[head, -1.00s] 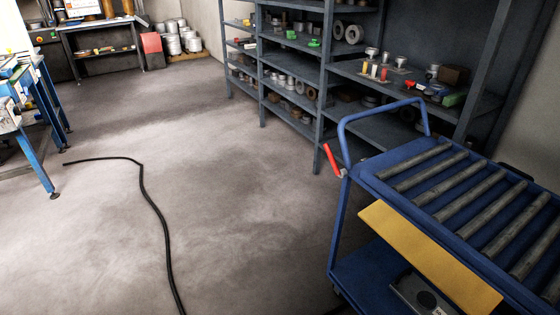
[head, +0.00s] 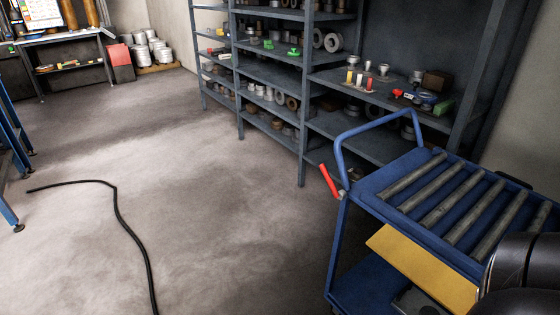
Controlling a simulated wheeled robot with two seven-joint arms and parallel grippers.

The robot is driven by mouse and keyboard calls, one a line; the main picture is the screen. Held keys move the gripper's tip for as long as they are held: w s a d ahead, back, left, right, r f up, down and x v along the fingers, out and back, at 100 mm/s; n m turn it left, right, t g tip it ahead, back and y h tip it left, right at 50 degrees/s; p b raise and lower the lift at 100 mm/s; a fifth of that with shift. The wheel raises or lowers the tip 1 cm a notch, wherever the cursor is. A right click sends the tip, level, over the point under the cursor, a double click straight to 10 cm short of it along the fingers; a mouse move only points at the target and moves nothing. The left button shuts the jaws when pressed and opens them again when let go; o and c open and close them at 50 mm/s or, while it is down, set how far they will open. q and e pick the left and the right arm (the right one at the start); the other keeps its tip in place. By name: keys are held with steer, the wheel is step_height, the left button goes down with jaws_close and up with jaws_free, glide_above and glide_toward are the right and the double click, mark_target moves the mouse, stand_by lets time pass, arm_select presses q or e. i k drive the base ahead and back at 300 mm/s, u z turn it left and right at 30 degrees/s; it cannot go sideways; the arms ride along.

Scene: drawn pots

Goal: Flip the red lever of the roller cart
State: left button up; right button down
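The roller cart (head: 380,183) stands at the right of the head view. It has a blue frame, grey rollers on top and a yellow panel (head: 420,268) below them. The red lever (head: 329,181) sits at the cart's left corner, beside the base of the blue push handle. It slants, with its upper end toward the left. A dark rounded part of my own arm shows at the lower right, in front of the cart's right side. Neither gripper is in view.
Grey shelves (head: 302,120) with cans, rolls and small parts stand behind the cart. A black cable (head: 121,220) lies on the floor at the left. A blue workbench leg (head: 10,214) is at the left edge. The floor between is clear.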

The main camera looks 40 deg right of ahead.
mark_target(342, 194)
steer(key=i, duration=0.9)
steer(key=z, duration=0.9)
steer(key=i, duration=0.55)
steer(key=z, duration=0.5)
